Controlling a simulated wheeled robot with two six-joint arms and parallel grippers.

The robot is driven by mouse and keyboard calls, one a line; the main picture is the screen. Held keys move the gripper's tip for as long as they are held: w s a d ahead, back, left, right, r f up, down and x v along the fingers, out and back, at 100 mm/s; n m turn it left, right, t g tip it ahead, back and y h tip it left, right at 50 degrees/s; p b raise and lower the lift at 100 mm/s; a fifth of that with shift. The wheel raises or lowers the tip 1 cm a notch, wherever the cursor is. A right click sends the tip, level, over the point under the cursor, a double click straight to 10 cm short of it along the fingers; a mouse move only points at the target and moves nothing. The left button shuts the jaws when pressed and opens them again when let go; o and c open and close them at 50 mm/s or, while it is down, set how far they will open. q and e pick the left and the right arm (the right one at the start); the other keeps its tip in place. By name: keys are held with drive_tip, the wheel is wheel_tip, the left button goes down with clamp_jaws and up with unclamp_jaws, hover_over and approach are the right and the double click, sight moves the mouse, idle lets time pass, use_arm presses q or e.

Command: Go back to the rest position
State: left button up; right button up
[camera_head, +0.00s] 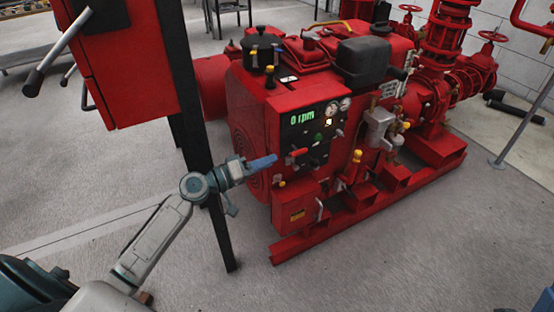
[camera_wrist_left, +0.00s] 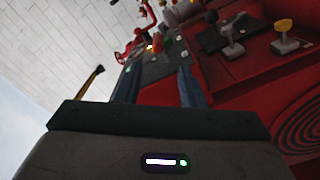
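My left arm comes in from the lower left in the head view. Its gripper (camera_head: 262,162) is beside the front control panel (camera_head: 312,130) of the red pumpset (camera_head: 255,115), near a red lever (camera_head: 297,153). I cannot tell whether it touches the panel. In the left wrist view the two blue fingers (camera_wrist_left: 158,88) stand apart with nothing held between them. The panel display reads 0 rpm. A small blue piece (camera_head: 546,300) at the lower right corner of the head view may be part of my right gripper; too little shows to tell.
A red cabinet (camera_head: 125,60) with grey handles stands at the upper left. Its dark post (camera_head: 203,150) reaches the floor right by my left arm. Red pipes and valves (camera_head: 450,60) are at the back right. The grey floor (camera_head: 420,250) in front of the pumpset is clear.

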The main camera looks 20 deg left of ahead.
use_arm(q)
drive_tip(key=shift+s+a, duration=0.15)
drive_tip(key=shift+s, duration=0.15)
idle(0.4)
